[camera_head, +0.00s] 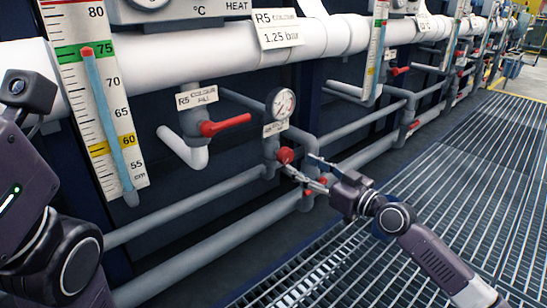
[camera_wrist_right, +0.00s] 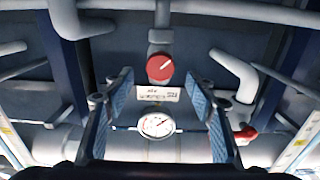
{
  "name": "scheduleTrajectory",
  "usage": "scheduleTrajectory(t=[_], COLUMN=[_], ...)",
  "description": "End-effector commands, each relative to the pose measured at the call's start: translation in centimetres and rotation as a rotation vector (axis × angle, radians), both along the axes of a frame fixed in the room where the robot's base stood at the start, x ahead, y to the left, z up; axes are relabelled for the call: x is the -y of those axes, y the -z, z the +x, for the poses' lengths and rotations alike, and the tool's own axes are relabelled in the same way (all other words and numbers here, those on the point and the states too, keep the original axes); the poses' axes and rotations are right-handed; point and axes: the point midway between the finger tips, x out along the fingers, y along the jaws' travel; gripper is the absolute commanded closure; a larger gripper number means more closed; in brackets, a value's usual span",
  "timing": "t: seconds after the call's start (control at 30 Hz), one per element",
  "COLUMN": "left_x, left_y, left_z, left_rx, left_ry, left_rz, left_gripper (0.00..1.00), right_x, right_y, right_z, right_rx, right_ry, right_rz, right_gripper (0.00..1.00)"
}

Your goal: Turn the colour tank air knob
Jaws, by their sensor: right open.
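The red air knob (camera_head: 285,156) sits on a grey vertical pipe below a round pressure gauge (camera_head: 281,103) and a small white label (camera_head: 275,128). My right gripper (camera_head: 298,163) is open, with its fingertips close to the knob from the right. In the right wrist view the scene looks upside down. There the red knob (camera_wrist_right: 160,68) shows its round face with a white line, centred beyond the two blue-padded fingers of the gripper (camera_wrist_right: 161,88). I cannot tell whether a finger touches it. My left arm shows at the left, but its gripper does not.
A red lever valve (camera_head: 225,125) labelled as a colour fill stands left of the knob. Grey horizontal pipes (camera_head: 190,210) run below. A level scale (camera_head: 95,100) hangs at the left. Metal grating (camera_head: 440,190) covers the floor at right, clear.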

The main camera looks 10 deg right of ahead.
Motion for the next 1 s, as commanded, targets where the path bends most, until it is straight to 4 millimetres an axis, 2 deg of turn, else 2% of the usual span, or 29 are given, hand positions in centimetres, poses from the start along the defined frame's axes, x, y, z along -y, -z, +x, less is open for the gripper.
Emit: scheduleTrajectory(t=[0.5,0.9,1.0], left_x=[0.0,0.0,0.0], left_y=[2.7,2.8,2.8], left_z=[0.0,0.0,0.0], left_rx=[0.0,0.001,0.001], left_ry=[0.0,0.0,0.0], left_rz=[0.0,0.001,0.001], left_gripper=[1.0,1.0,1.0], right_x=[-3.9,-4.4,-4.3], right_y=[0.2,0.0,0.0], right_z=[5.7,6.4,6.4], right_rx=[0.001,-0.001,-0.001], right_ry=[-0.001,0.0,0.0], right_rz=[0.003,0.0,0.001], right_gripper=[0.49,0.49,0.6])
